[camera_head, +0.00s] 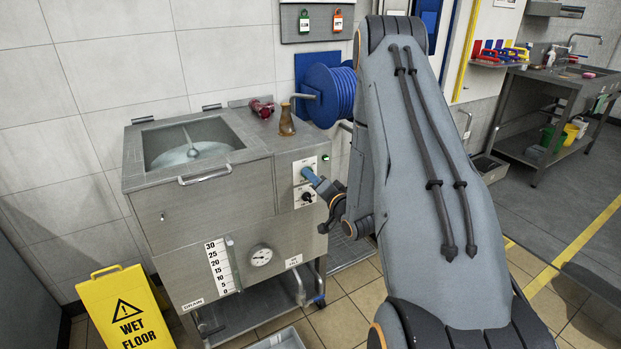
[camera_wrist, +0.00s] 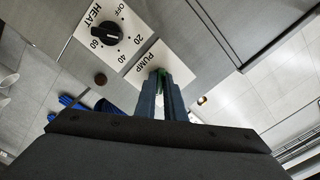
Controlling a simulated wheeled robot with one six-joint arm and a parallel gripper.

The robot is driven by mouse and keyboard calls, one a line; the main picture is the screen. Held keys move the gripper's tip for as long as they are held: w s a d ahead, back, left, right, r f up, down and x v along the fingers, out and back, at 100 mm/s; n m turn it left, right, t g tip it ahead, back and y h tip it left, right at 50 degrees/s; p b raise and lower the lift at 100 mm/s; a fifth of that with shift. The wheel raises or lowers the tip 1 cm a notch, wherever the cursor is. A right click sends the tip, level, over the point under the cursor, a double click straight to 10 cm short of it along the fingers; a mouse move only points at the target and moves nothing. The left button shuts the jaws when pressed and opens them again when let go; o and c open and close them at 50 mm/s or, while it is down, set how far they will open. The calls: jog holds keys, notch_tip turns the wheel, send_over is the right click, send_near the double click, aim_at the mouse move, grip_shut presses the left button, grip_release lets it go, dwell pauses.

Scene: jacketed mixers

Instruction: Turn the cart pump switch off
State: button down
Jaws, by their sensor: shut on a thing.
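The steel jacketed mixer cart (camera_head: 215,200) stands against the tiled wall at the left in the head view. Its right end carries a white control panel (camera_head: 299,180). My gripper (camera_head: 309,174) reaches it from the right at its upper part. In the wrist view my gripper (camera_wrist: 161,82) has its blue fingers shut on the pump switch (camera_wrist: 160,70), just below the PUMP label. Only a bit of green shows there; the fingers hide the rest, so I cannot tell the switch's position. The black HEAT knob (camera_wrist: 107,32) sits beside it, its dial marked OFF, 20, 40, 60.
A yellow wet floor sign (camera_head: 122,310) stands in front of the cart's left side. A small brown vessel (camera_head: 287,121) and a red fitting (camera_head: 262,107) are on the cart's top. A blue hose reel (camera_head: 332,92) hangs behind. Open floor lies to the right.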

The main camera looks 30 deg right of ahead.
jog(key=n+b, duration=0.2)
jog(key=n, duration=0.8)
jog(key=shift+n, duration=0.3)
dwell(0.4)
jog(key=c, duration=1.8)
grip_release()
jog(key=shift+c, duration=0.2)
jog(key=shift+s, duration=0.1)
jog(key=s+b, duration=0.1)
jog(key=s, duration=0.6)
jog(key=shift+s+d, duration=0.2)
jog(key=shift+s, duration=0.1)
